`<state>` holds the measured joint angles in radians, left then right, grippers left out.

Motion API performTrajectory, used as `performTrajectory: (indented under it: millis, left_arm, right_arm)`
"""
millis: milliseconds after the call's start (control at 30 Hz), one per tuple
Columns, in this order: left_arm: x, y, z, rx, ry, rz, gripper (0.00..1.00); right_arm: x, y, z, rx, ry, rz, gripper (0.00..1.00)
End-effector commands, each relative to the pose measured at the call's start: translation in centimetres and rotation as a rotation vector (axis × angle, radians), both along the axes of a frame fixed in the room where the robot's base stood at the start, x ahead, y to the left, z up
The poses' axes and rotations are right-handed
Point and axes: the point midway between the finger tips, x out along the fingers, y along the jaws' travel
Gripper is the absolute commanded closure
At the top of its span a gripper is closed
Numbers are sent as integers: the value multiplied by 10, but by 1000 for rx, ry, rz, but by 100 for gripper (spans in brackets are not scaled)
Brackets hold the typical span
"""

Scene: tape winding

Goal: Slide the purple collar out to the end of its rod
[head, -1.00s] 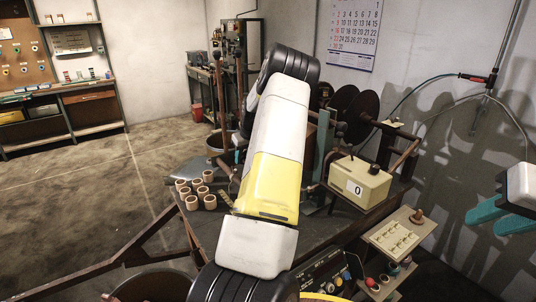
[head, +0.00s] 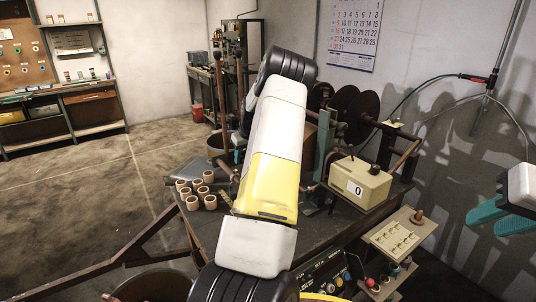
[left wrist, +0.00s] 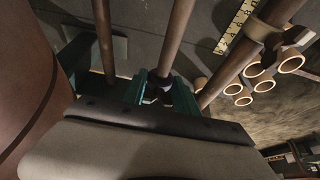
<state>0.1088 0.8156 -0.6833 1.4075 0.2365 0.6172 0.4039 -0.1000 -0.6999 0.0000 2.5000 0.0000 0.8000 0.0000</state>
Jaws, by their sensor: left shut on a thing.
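In the left wrist view my left gripper (left wrist: 157,91) has its teal fingers closed around a small dark collar (left wrist: 158,81) on a long brownish rod (left wrist: 176,36). The collar's purple colour is not clear in this dim light. In the head view my own left arm hides this gripper, the collar and most of the rod. My right gripper (head: 498,216) is at the right edge of the head view, away from the machine, with its teal fingers apart and nothing between them.
Parallel rods (left wrist: 104,40) flank the held one. Several tan rings (head: 202,191) stand on the bench (head: 238,240). A yellow counter box (head: 359,184) and dark discs (head: 346,103) are right of my arm. A small panel (head: 398,236) juts out at the bench's right.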

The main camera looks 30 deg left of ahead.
Motion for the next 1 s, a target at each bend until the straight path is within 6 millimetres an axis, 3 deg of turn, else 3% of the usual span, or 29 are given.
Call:
performTrajectory:
  millis: [33, 100, 467, 800, 1000]
  left_arm:
    - [1, -1, 1, 0, 0, -1, 59]
    - [1, -1, 1, 0, 0, -1, 46]
    - [0, -1, 4, 1, -1, -1, 46]
    - [-9, -20, 53, 0, -3, -2, 46]
    - [-13, -26, 71, 1, -1, -1, 46]
  right_arm:
    - [0, 0, 0, 0, 0, 0, 68]
    - [0, 0, 0, 0, 0, 0, 68]
    - [0, 0, 0, 0, 0, 0, 68]
    - [0, 0, 0, 0, 0, 0, 68]
    - [0, 0, 0, 0, 0, 0, 68]
